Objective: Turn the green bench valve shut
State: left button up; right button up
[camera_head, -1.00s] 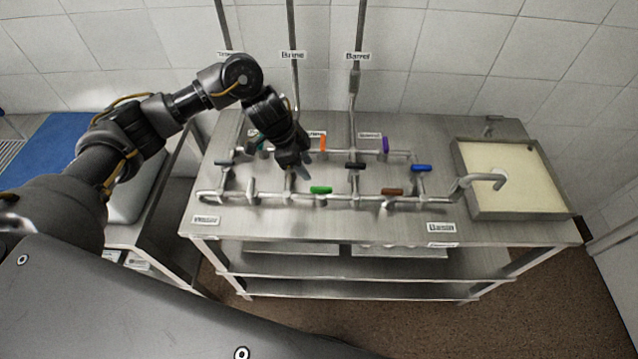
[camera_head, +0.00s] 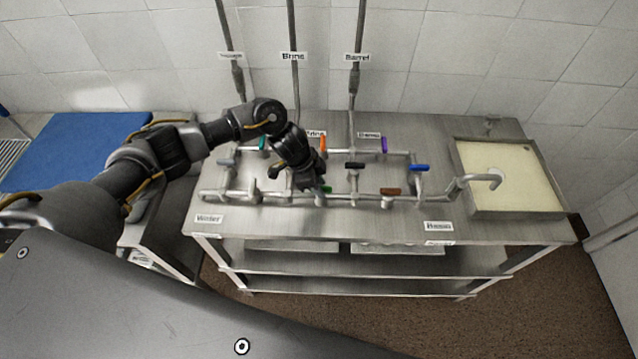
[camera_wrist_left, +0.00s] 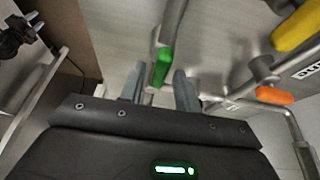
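The green valve handle (camera_head: 327,189) is on the front pipe of the bench, mostly hidden by my left gripper in the head view. In the left wrist view the green handle (camera_wrist_left: 163,66) lies roughly along its pipe. My left gripper (camera_head: 318,188) is over it, pointing down. In the left wrist view the two grey fingers of the left gripper (camera_wrist_left: 159,86) are apart, with the handle's near end between their tips; I see no contact. A dark gripper-like part (camera_wrist_left: 18,34) at that view's upper left looks like my right gripper; its state is unclear.
Other handles stand close by: orange (camera_head: 323,143), teal (camera_head: 262,143), black (camera_head: 354,166), brown (camera_head: 390,191), blue (camera_head: 420,168) and purple (camera_head: 384,145). A basin (camera_head: 478,208) is at the bench's right. The bench's front strip is clear except for labels.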

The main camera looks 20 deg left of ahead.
pick_arm(q)
grip_shut()
